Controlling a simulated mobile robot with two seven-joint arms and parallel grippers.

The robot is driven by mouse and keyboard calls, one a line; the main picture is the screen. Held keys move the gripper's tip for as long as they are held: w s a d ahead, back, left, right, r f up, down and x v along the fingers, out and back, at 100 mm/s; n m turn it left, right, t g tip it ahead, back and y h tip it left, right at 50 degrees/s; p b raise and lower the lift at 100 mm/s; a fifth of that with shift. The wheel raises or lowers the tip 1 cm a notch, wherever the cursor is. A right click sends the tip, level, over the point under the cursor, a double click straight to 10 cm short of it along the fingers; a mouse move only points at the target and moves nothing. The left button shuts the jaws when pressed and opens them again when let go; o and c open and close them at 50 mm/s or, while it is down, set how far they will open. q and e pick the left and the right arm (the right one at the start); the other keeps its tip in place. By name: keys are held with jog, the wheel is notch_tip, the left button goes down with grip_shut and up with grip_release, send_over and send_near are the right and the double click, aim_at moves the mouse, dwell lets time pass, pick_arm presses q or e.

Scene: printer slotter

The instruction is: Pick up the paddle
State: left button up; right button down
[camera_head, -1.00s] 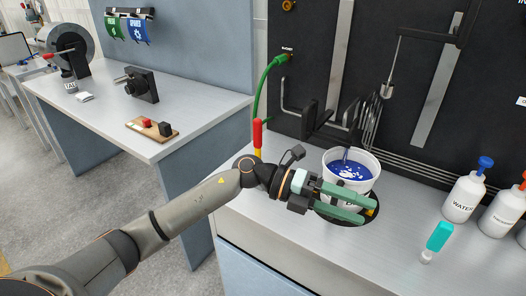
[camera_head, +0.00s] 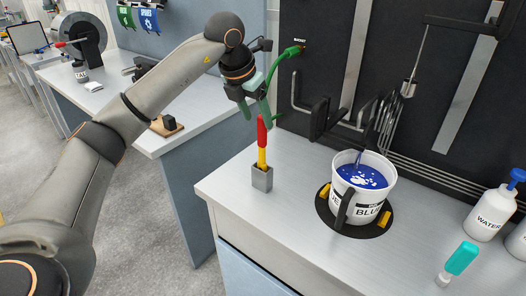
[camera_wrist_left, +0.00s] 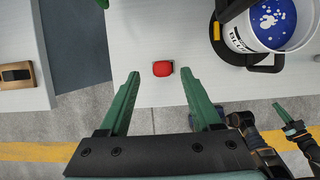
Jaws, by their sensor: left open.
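The upright tool with a red grip and yellow shaft, which I take for the paddle (camera_head: 262,140), stands in a small grey holder (camera_head: 262,179) on the bench. Its lower end is hidden in the holder. My left gripper (camera_head: 257,110) is open and points down just above the red grip. In the left wrist view the red top of the paddle (camera_wrist_left: 163,69) shows between the green fingers, ahead of their tips (camera_wrist_left: 162,76); nothing is held. Part of what looks like my right gripper (camera_wrist_left: 296,130) shows at the lower right of that view; its jaw state is unclear.
A white bucket of blue paint (camera_head: 364,180) sits in a black ring mount to the right.

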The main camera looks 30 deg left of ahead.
aim_at(265, 137)
pick_arm(q)
jog(key=x, duration=0.8)
jog(key=shift+s+d+f+p, duration=0.1)
jog(key=shift+s+d+p, duration=0.05)
jog(key=shift+p, duration=0.15)
grip_shut()
